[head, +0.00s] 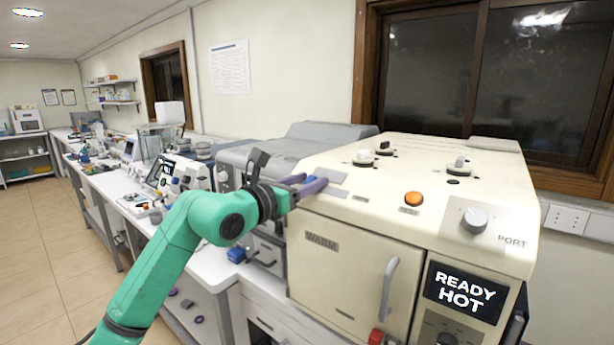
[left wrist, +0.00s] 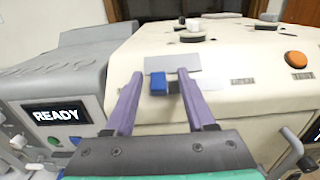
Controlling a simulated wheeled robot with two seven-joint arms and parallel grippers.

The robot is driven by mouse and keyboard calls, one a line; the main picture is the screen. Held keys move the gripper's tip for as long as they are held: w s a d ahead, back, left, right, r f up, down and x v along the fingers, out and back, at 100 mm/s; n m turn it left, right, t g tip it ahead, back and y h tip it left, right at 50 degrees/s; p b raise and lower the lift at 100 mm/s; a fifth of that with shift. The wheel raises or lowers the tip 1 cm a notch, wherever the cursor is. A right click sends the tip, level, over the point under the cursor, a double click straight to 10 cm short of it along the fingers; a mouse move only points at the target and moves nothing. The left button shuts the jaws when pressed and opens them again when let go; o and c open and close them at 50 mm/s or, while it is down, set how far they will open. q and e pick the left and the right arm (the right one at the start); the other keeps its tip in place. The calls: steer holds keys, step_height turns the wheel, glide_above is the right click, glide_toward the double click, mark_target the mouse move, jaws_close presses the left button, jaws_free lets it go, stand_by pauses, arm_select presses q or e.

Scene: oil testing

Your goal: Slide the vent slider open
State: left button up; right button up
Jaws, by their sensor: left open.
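The vent slider appears to be the small blue tab (left wrist: 158,82) at the front top edge of the cream machine (left wrist: 235,105), beside a flat grey plate (left wrist: 172,63). My left gripper (left wrist: 162,77) is open, with one purple finger on each side of the blue tab. A gap shows between the tab and the left finger; contact on the right is unclear. In the head view my left gripper (head: 309,187) reaches the machine's upper left front edge, next to the grey plate (head: 328,174). The fingers hide the tab there. My right gripper is not in view.
An orange button (head: 413,198), several knobs and a grey dial (head: 474,220) sit on the cream machine. Its door handle (head: 388,288) sticks out below. A grey machine (head: 262,160) stands close on the left. A "READY HOT" display (head: 464,291) is at the front right.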

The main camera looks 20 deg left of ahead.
arm_select(q)
steer(key=shift+a, duration=0.15)
jaws_close()
stand_by(1.2)
